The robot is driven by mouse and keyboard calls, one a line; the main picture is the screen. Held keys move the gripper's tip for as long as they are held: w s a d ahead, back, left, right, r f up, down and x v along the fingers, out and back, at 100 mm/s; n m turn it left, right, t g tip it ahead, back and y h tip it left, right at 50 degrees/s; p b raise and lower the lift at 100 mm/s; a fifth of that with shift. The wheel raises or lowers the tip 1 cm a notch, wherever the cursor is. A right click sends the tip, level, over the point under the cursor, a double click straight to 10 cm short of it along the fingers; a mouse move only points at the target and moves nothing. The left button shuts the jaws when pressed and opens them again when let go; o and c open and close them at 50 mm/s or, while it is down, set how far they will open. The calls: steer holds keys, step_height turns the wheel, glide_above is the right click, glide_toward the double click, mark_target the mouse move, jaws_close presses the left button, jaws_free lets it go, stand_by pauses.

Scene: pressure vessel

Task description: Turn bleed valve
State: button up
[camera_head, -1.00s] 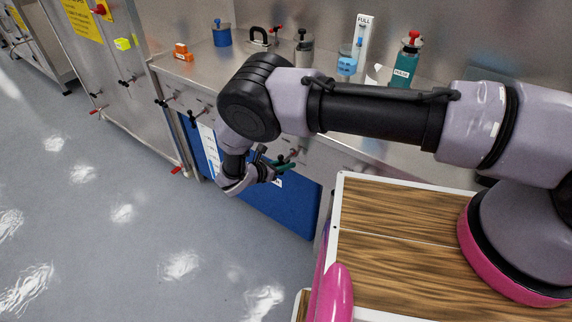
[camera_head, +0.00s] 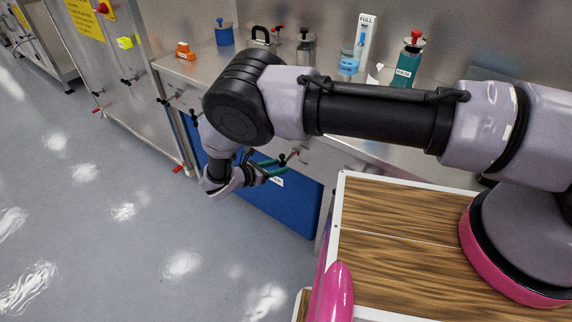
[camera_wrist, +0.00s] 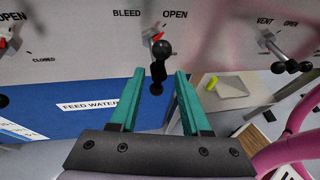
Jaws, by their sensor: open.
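The bleed valve (camera_wrist: 158,62) is a black handle with ball knobs on a metal stem, with a red part at its base. It sits below the BLEED and OPEN labels on the grey panel (camera_wrist: 85,35) in the wrist view. My gripper (camera_wrist: 159,74) is open, its teal fingers to the left and right of the handle's lower end. I cannot tell whether the handle lies between the fingers in depth or just beyond them; no contact is visible. In the head view my gripper (camera_head: 272,171) is in front of the bench's front panel, partly hidden by my wrist.
The vent valve (camera_wrist: 285,58) is right of the bleed valve, and another valve (camera_wrist: 8,40) is to the left. A blue panel (camera_wrist: 50,105) with a FEED WATER label lies below. Bottles, including a teal one (camera_head: 405,70), stand on the bench top. Open floor (camera_head: 110,220) lies left.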

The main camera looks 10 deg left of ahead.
steer(key=v, duration=0.5)
steer(key=shift+s, duration=0.1)
stand_by(0.3)
